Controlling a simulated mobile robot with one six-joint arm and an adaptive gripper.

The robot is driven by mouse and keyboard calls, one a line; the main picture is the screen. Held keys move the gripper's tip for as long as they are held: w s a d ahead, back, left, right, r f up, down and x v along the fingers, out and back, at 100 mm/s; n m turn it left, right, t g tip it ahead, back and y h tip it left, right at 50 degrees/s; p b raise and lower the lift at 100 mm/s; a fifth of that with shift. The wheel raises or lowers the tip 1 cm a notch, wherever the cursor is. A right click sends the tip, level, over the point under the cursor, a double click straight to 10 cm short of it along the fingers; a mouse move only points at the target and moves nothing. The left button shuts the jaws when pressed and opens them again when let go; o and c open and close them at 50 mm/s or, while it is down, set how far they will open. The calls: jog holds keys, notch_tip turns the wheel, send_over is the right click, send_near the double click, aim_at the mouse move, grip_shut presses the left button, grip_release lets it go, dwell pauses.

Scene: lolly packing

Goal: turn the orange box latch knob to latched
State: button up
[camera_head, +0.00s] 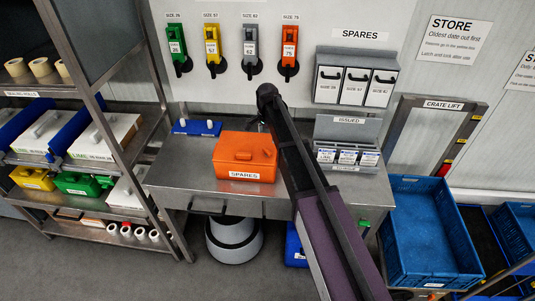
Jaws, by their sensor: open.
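My arm reaches from the lower right up past the right side of the box. My gripper (261,124) hangs behind the box, near the back of the bench, small and partly hidden by my arm. It is open and apart from the box, with nothing seen in it.
The steel bench (175,178) is bare to the left of the box. A blue holder (197,127) stands behind it. Coloured size units hang on the wall. An ISSUED rack (345,130) stands at right. A blue crate (430,230) lies at lower right.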

aim_at(267, 150)
jog(key=shift+f+b, duration=3.45)
jog(key=shift+f, duration=0.3)
jog(key=c, duration=1.1)
